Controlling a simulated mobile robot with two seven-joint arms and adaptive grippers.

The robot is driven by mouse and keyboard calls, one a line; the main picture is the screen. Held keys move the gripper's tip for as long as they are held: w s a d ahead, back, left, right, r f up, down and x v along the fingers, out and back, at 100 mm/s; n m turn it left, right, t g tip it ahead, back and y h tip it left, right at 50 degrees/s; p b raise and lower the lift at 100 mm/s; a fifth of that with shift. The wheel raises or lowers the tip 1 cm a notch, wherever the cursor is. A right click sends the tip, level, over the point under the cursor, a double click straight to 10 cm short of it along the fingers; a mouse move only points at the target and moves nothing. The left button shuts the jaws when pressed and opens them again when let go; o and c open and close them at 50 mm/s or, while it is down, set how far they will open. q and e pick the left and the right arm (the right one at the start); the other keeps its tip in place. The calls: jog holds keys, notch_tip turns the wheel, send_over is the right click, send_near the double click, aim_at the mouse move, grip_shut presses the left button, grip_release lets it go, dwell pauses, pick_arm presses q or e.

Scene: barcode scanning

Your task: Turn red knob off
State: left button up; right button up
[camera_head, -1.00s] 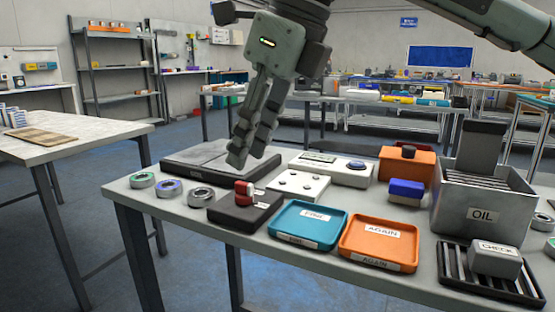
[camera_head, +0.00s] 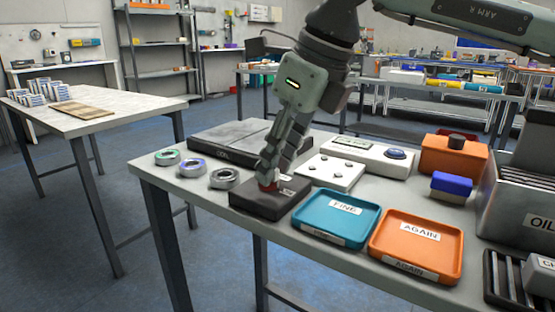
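The red knob (camera_head: 268,186) sits on top of a black box (camera_head: 264,205) near the front left of the table. My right gripper (camera_head: 268,178) points down onto the knob, with its fingertips at it and hiding most of it. Only a little red shows beneath the fingers. The fingers look close together, but I cannot tell whether they grip the knob or only touch it. A small pale label (camera_head: 287,178) shows beside the knob. My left gripper is not in view.
Several metal rings (camera_head: 194,167) lie left of the box. A dark flat plate (camera_head: 225,139) is behind it, and a white panel with small knobs (camera_head: 330,172) is behind to the right. A teal tray (camera_head: 311,222) and an orange tray (camera_head: 451,232) stand to the right.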

jog(key=shift+c, duration=0.6)
grip_shut()
